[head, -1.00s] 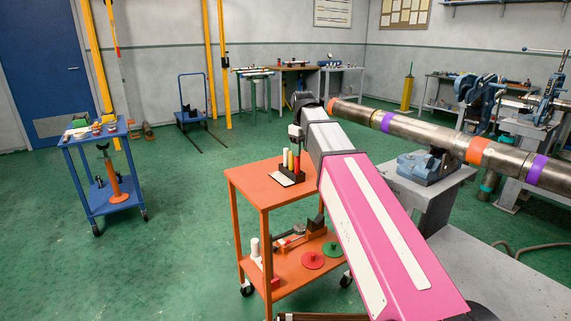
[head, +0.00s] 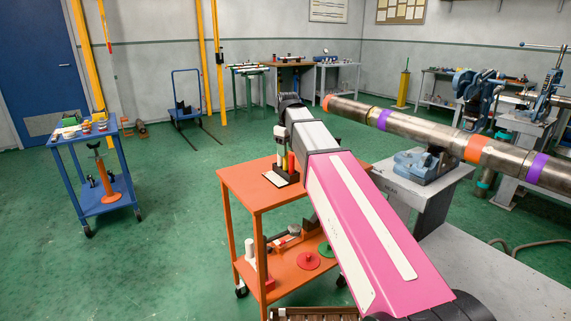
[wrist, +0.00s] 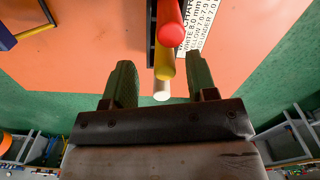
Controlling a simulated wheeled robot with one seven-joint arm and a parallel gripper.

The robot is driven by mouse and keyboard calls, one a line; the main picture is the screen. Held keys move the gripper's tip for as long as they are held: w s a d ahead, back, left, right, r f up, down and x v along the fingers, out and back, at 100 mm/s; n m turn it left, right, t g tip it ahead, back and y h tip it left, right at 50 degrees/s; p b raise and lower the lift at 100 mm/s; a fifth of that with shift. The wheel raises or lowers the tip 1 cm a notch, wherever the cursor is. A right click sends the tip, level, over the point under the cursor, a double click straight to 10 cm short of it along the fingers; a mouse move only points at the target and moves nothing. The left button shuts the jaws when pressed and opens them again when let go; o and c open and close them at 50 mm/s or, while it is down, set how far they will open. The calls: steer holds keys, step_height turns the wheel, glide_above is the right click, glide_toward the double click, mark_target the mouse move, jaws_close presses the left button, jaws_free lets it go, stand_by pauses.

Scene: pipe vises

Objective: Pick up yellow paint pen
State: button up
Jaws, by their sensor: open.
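The yellow paint pen (wrist: 166,68) stands between a red pen (wrist: 169,25) and a white pen (wrist: 162,90) in the wrist view. The pens are in a black holder (wrist: 151,40) on the orange cart's top. My gripper (wrist: 160,75) is open, its two green-grey fingers on either side in the picture of the yellow and white pens. I see no finger touching a pen. In the head view my gripper (head: 280,138) is at the pens, and the red pen (head: 291,163) shows there; the yellow one is mostly hidden.
The orange cart (head: 240,190) has a white label card (wrist: 205,20) beside the holder. Its lower shelf carries a red disc (head: 308,261) and other items. A large pipe (head: 420,128) in a blue vise (head: 425,165) stands to the right.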

mark_target(286, 160)
steer(key=f, duration=0.5)
steer(key=shift+a, duration=0.25)
jaws_close()
